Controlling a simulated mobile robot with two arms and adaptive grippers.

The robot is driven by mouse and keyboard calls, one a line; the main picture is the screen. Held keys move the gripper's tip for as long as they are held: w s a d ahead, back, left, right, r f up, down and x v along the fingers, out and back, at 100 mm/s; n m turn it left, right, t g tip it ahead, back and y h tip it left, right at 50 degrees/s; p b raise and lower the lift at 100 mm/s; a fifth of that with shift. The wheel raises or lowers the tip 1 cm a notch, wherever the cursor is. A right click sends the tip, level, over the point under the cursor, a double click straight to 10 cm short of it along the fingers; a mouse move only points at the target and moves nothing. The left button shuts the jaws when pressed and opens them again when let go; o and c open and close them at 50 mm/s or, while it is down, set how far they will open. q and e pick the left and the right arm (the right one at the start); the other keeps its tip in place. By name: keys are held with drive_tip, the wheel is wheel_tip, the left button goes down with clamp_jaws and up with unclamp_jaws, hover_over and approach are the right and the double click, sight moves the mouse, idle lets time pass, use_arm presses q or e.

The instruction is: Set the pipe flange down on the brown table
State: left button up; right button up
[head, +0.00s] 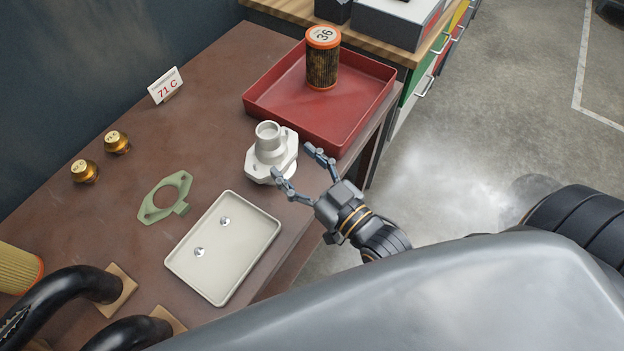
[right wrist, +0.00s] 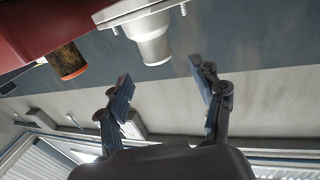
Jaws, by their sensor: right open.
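The pipe flange (head: 270,152), pale grey-white with a round neck pointing up, stands upright on the brown table (head: 215,85), close to the red tray's near corner. My right gripper (head: 293,161) is open and empty, just right of the flange in the head view, with its fingers pointing toward it. In the right wrist view the flange (right wrist: 150,38) shows beyond the spread fingertips (right wrist: 160,70), with studs beside its neck. A gap shows between fingers and flange there. My left gripper does not show.
A red tray (head: 264,101) holds an orange-capped filter (head: 322,65). A cream tray (head: 242,247) with two small metal parts and a green gasket (head: 149,211) lie nearer.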

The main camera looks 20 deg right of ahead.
sight(277, 145)
drive_tip(key=v, duration=0.3)
drive_tip(key=shift+s+d+b, duration=0.1)
drive_tip(key=shift+s+b, duration=0.15)
drive_tip(key=shift+b, duration=0.05)
drive_tip(key=shift+o, duration=0.5)
drive_tip(key=shift+s+f, duration=0.1)
drive_tip(key=shift+s, duration=0.15)
drive_tip(key=x, duration=0.2)
drive_tip(key=f+x, duration=0.1)
drive_tip(key=x, duration=0.5)
drive_tip(key=shift+w+d+f, duration=0.15)
drive_tip(key=shift+w+d, duration=0.05)
drive_tip(key=shift+w, duration=0.1)
drive_tip(key=shift+w+a+p, duration=0.15)
drive_tip(key=shift+w+p, duration=0.15)
drive_tip(key=shift+w, duration=0.25)
drive_tip(key=p+x, duration=0.1)
drive_tip(key=x, duration=0.2)
drive_tip(key=shift+w, duration=0.6)
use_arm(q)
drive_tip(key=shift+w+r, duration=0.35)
